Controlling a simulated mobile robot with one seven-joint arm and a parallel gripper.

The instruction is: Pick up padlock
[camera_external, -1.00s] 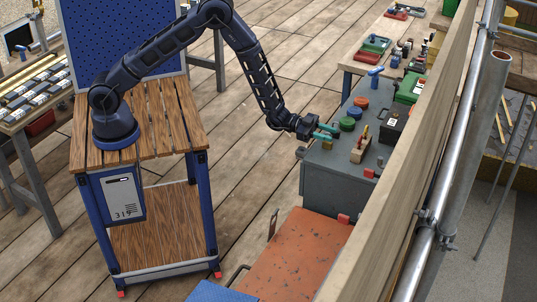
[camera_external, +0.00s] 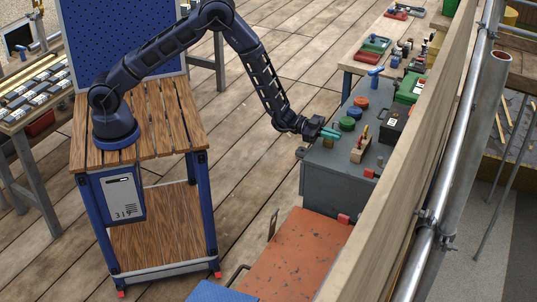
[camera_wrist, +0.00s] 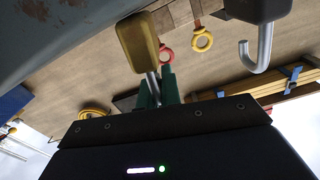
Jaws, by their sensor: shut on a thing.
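The padlock (camera_wrist: 140,42) has a brass-coloured body and a silver shackle, seen large in the wrist view at upper centre. My gripper (camera_wrist: 157,88) has green fingers, which are closed around the shackle; the body sticks out beyond them. In the external view my gripper (camera_external: 332,134) is at the near left end of the grey chest top (camera_external: 318,160). The padlock is small there and mostly lost around the fingertips. I cannot tell whether it still touches the chest.
A green round item (camera_external: 347,124), an orange one (camera_external: 361,102), a wooden block with tools (camera_external: 360,150) and a black box (camera_external: 392,124) stand on the chest. A wooden rail (camera_external: 400,170) runs along the right. The plank floor to the left is open.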

